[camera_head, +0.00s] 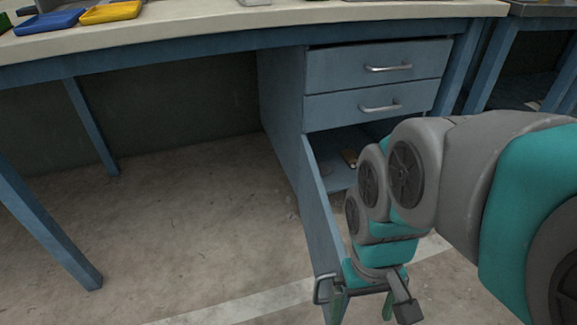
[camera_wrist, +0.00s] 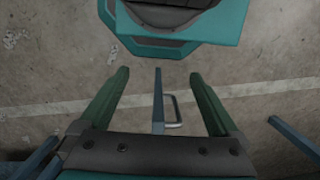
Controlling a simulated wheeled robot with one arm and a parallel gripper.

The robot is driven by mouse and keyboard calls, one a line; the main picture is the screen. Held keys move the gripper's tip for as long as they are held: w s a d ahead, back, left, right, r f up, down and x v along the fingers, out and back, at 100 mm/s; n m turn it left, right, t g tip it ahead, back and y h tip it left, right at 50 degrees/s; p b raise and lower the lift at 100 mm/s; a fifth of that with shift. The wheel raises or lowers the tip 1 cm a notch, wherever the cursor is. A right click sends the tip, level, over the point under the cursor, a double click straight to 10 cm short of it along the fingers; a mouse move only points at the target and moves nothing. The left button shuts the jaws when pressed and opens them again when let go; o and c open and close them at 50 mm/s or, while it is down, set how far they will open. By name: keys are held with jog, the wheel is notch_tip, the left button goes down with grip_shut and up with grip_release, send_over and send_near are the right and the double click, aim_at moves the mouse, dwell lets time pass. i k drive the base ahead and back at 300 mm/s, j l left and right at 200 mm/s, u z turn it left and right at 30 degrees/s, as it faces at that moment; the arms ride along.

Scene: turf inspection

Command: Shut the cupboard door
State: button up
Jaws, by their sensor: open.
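The blue cupboard door (camera_head: 322,225) stands wide open below two drawers, swung out toward me from its left side. Its metal handle (camera_head: 323,290) is near the free edge, on the door's left face. My gripper (camera_head: 362,308) is at that free edge, open, with nothing clamped. In the wrist view the door (camera_wrist: 158,95) shows edge-on as a thin strip between my spread fingers (camera_wrist: 157,77). The handle (camera_wrist: 174,110) also lies between them, nearer one finger. I cannot tell whether any finger touches. My arm hides much of the cupboard opening (camera_head: 342,175).
The two drawers (camera_head: 375,83) above have bar handles and look shut or nearly so. Bench legs (camera_head: 45,230) stand at left. The floor (camera_head: 200,220) left of the door is clear.

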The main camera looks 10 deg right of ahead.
aim_at(326, 248)
jog(key=j+z, duration=0.1)
jog(key=j, duration=0.2)
jog(key=k+j+u, duration=0.2)
jog(key=k, duration=0.3)
jog(key=k+j+u, duration=0.2)
jog(key=k, duration=0.25)
